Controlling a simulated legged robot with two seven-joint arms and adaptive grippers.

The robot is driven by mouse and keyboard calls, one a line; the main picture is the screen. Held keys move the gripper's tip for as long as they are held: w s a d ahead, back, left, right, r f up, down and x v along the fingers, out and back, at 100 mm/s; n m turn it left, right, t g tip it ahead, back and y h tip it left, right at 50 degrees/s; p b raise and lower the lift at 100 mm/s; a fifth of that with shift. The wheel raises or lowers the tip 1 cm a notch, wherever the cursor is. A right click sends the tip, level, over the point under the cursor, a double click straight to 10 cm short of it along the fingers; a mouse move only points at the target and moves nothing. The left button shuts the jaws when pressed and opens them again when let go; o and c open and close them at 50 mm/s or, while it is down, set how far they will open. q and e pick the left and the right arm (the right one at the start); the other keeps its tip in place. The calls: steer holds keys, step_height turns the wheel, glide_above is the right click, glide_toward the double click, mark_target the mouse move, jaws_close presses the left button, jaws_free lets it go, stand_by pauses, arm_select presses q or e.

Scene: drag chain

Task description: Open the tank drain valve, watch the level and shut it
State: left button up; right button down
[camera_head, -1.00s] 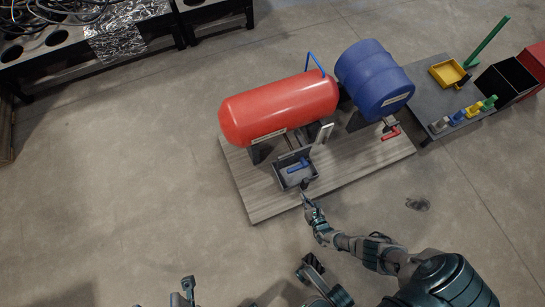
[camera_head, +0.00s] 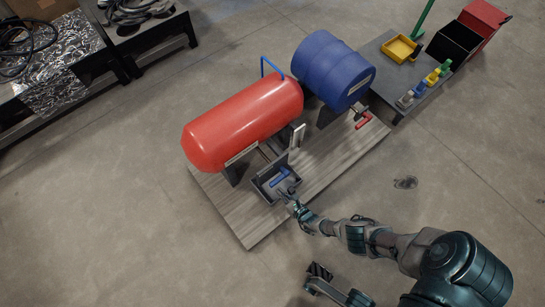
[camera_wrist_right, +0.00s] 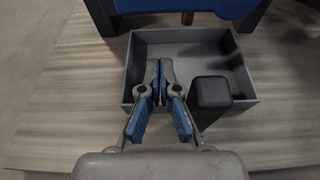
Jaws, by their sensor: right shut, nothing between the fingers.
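A red horizontal tank (camera_head: 240,125) and a blue drum (camera_head: 333,72) lie on a wooden base. A grey open box (camera_head: 268,192) stands in front of the red tank, and a blue lever handle (camera_head: 281,177) shows over it. A red handle (camera_head: 363,121) hangs at the drum's front end. My right gripper (camera_head: 291,194) is at the box's near right corner, shut and empty. In the right wrist view its fingertips (camera_wrist_right: 160,65) are together in front of the box interior (camera_wrist_right: 195,48). Contact is unclear.
A dark block (camera_wrist_right: 209,95) stands close right of the fingers. A pale upright plate (camera_head: 298,136) is behind the box. A side table (camera_head: 385,75) holds a yellow tray (camera_head: 402,48) and several small coloured items. The floor left of the base is clear.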

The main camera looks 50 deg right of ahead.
steer(key=shift+w+d+f+b, duration=0.3)
steer(key=shift+w+f, duration=0.35)
steer(key=shift+f, duration=0.15)
steer(key=shift+a+r, duration=0.1)
steer(key=shift+r, duration=0.3)
step_height(320, 180, up, 4)
steer(key=shift+w+r+p, duration=0.1)
steer(key=shift+r+p, duration=0.1)
steer(key=shift+p, duration=0.1)
steer(key=shift+a+r, duration=0.1)
steer(key=shift+r, duration=0.05)
